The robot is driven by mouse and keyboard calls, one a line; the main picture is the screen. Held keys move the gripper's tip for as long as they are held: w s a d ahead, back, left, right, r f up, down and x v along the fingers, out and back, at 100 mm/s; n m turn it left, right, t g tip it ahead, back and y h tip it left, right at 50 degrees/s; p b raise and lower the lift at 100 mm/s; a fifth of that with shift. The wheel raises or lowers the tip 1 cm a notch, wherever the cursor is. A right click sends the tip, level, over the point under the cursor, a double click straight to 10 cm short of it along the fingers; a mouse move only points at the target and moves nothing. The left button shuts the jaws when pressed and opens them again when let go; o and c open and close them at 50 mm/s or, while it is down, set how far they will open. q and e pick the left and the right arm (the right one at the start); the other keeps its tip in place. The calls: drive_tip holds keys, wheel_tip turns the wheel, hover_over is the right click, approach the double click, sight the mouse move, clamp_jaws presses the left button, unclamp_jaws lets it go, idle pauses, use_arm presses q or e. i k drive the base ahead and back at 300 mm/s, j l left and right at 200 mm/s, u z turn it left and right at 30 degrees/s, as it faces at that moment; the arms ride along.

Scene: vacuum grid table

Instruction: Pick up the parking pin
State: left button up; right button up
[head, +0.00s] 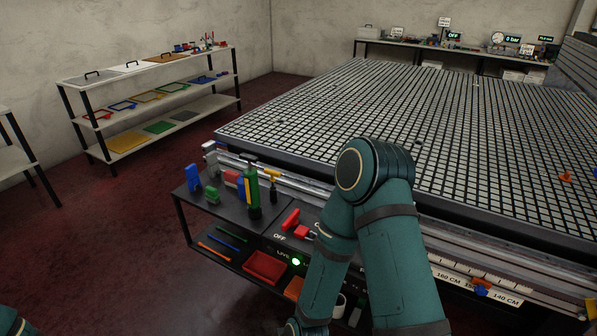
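I cannot tell for certain which piece is the parking pin. A small dark upright piece with a yellow top (273,188) stands on the tool cart beside a green bottle-like tool (253,192). A small orange piece (566,177) lies on the grid table at the right, and an orange and blue piece (481,287) sits at its front rail. My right arm crosses the middle of the view and bends down to the bottom edge; its fingers are not visible. Only a bit of my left arm shows at the bottom left corner.
The vacuum grid table (400,120) fills the right. A shelf rack (150,100) stands back left. Open red floor (100,220) lies left of the cart.

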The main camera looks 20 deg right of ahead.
sight(270, 172)
drive_tip(key=i+j+z, duration=0.15)
drive_tip(key=z, duration=0.2)
drive_tip(key=i+j+z, duration=0.15)
drive_tip(key=z, duration=0.2)
drive_tip(key=i+j+z, duration=0.1)
drive_tip(key=j+z, duration=0.25)
drive_tip(key=i+j+z, duration=0.1)
drive_tip(key=z, duration=0.3)
drive_tip(key=j+z, duration=0.55)
drive_tip(key=z, duration=0.2)
drive_tip(key=i+j, duration=0.05)
